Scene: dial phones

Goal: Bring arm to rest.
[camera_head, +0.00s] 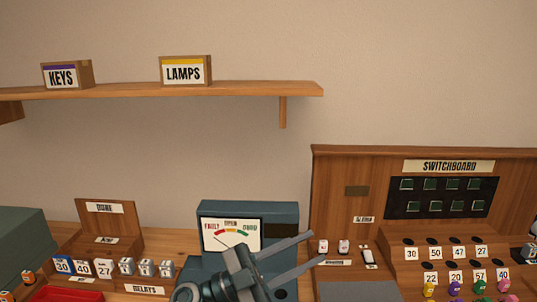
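My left gripper (316,247) reaches up from the bottom centre, its two long grey fingers pointing right. The fingers are apart and nothing shows between them. It is in front of the blue-grey meter box (281,211), whose lower right it partly hides. My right gripper cannot be made out in this view.
The wooden switchboard (333,176) stands at the right, with numbered labels and coloured plugs low down. A relay rack (108,221) with numbered blocks stands at the left, near a red tray (68,295). A wall shelf (240,90) holds boxes marked KEYS (62,76) and LAMPS (184,72).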

